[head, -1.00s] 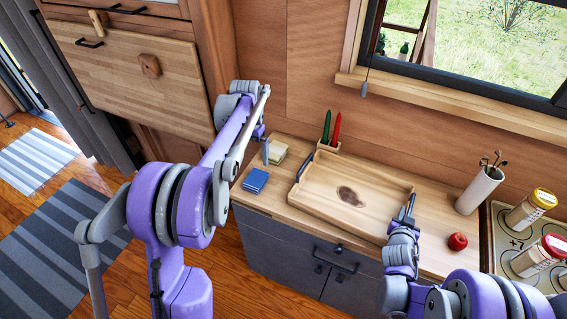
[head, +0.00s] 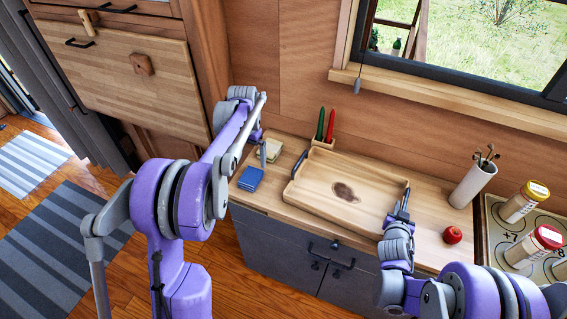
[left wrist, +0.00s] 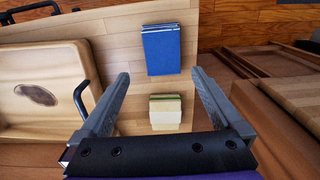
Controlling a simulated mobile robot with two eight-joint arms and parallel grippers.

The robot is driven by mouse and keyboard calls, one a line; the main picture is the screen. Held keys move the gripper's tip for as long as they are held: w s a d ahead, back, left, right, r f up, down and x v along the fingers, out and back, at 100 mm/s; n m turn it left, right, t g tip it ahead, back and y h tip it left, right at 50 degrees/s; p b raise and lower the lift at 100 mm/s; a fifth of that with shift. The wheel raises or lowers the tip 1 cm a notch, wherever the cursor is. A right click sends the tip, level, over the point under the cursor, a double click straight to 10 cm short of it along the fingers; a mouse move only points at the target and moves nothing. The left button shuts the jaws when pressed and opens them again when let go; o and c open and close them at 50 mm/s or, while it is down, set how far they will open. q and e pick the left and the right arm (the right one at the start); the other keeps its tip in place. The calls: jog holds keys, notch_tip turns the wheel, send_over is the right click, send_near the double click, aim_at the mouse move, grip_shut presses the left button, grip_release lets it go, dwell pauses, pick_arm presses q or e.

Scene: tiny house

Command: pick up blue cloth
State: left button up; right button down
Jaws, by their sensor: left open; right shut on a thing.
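The blue cloth (head: 250,179) is a small folded stack on the wooden counter, at its left end. In the left wrist view the blue cloth (left wrist: 161,52) lies beyond the fingertips, roughly centred between them. My left gripper (head: 263,152) is above the counter just behind the cloth, by a cream and green folded stack (head: 268,151). In the left wrist view my left gripper (left wrist: 160,76) is open and empty, with the cream stack (left wrist: 165,111) showing between its fingers. My right gripper (head: 404,199) is shut at the right end of the wooden tray (head: 318,190), apparently on its handle.
A holder with green and red items (head: 325,128) stands behind the tray. A red apple (head: 452,235), a white utensil cup (head: 473,185) and jars (head: 523,202) on the stove stand right. The tray's left black handle (left wrist: 81,98) is close beside my left gripper's finger.

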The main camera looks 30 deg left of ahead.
aim_at(250, 176)
pick_arm(q)
notch_tip(250, 176, down, 3)
jog(key=f, duration=0.5)
jog(key=shift+s+a+f, duration=0.1)
jog(key=shift+s+a, duration=0.1)
jog(key=shift+s, duration=0.2)
jog(key=c, duration=1.3)
notch_tip(250, 176, up, 10)
jog(key=shift+r, duration=0.1)
